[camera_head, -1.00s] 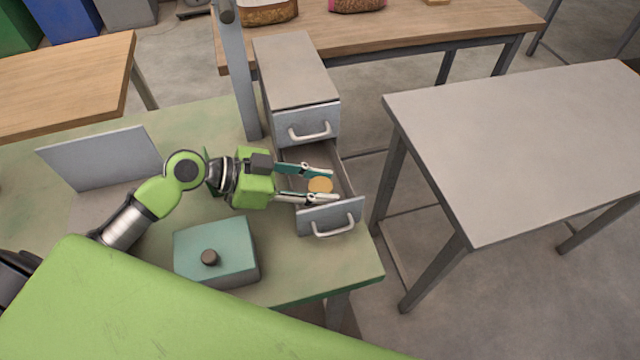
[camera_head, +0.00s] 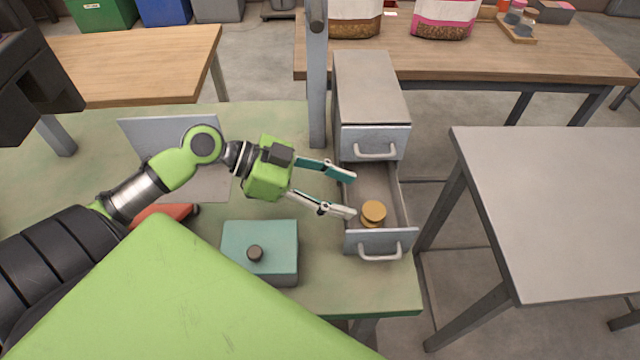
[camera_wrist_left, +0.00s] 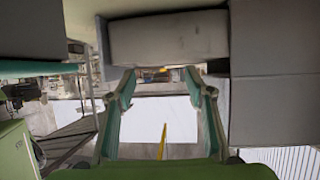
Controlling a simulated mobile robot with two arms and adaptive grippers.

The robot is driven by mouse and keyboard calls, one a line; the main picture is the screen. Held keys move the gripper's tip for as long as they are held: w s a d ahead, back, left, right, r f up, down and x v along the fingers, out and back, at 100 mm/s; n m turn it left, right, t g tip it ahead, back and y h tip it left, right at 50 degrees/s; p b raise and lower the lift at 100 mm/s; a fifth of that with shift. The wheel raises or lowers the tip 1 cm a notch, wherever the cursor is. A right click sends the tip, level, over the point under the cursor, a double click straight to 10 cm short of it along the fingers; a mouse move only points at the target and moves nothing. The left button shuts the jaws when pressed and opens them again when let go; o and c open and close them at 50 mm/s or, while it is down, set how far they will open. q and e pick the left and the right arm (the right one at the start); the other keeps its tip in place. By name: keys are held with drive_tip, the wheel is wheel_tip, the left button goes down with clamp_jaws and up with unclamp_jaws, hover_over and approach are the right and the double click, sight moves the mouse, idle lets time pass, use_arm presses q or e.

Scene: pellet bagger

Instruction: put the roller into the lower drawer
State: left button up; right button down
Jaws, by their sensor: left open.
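The roller, a short tan-orange cylinder (camera_head: 373,212), stands in the pulled-out lower drawer (camera_head: 380,241), near its front panel. The upper drawer (camera_head: 375,142) of the grey cabinet is shut. My left gripper (camera_head: 348,194) is open and empty, its two fingers spread at the left side of the open drawer. The fingertips point toward the roller and are apart from it. In the left wrist view the open fingers (camera_wrist_left: 160,88) show with nothing between them; I cannot make out the roller there. My right gripper is not in view.
A teal box with a dark knob (camera_head: 259,251) stands left of the drawer on the green table (camera_head: 330,290). A grey post (camera_head: 317,90) rises beside the cabinet. A bare grey table (camera_head: 560,210) stands to the right.

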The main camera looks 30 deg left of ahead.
use_arm(q)
drive_tip(key=shift+v, duration=2.2)
drive_tip(key=shift+r, duration=0.1)
